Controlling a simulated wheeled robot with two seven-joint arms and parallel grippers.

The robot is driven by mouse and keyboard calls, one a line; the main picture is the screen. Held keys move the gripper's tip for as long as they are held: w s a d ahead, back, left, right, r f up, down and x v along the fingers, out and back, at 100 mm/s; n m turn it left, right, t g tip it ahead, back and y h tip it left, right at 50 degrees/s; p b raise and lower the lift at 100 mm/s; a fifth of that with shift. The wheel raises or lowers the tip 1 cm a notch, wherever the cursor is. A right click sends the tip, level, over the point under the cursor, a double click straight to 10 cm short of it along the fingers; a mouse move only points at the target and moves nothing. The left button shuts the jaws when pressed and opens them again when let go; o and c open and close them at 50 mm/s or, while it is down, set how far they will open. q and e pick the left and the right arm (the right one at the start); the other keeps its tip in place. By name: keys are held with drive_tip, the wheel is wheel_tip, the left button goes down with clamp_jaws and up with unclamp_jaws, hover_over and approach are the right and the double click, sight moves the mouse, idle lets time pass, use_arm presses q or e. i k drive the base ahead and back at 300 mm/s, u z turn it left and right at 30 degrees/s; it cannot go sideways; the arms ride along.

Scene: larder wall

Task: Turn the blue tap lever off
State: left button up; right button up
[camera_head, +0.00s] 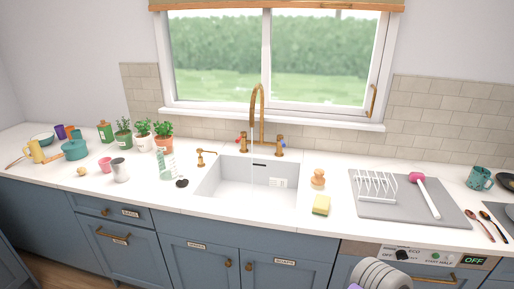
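The brass tap (261,112) stands behind the white sink (230,189), with a tall curved spout. The blue tap lever (281,143) is on the right side of the tap base. A red-marked lever (240,142) is on the left side. Both levers are small here, and their exact angle is hard to tell. A thin pale vertical streak shows below the spout; I cannot tell for certain whether it is running water.
A yellow sponge (321,205) and a wooden brush (318,179) sit right of the sink. A grey drying mat (408,208) with a white rack (376,185) is farther right. A soap pump (203,157) and potted herbs (143,132) stand left. The counter's front edge is clear before the sink.

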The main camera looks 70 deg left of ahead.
sight(279, 137)
drive_tip(key=u, duration=1.3)
